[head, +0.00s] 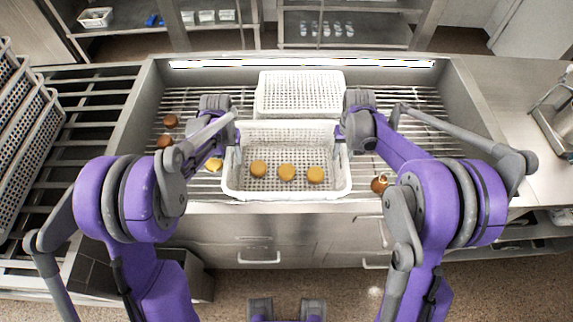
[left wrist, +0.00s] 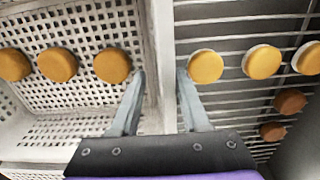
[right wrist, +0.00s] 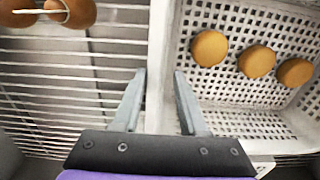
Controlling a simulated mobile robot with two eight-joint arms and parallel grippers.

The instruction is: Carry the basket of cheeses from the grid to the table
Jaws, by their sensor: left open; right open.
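The white perforated basket (head: 285,193) stands on the metal grid with three round orange-yellow cheeses (head: 286,172) inside. My left gripper (head: 236,138) is at its left side wall. In the left wrist view the open fingers (left wrist: 160,73) lie on either side of the basket's wall (left wrist: 159,45). My right gripper (head: 342,138) is at the right side wall. In the right wrist view its open fingers (right wrist: 160,73) lie on either side of that wall (right wrist: 161,40). I cannot tell whether any finger touches the basket.
Another white basket (head: 300,92) stands right behind. Loose yellow rounds (left wrist: 261,61) and brown items (head: 165,141) lie on the grid at left. Brown items (head: 379,183) lie at right. Grey baskets (head: 28,130) lean at far left. A steel counter (head: 520,110) is at right.

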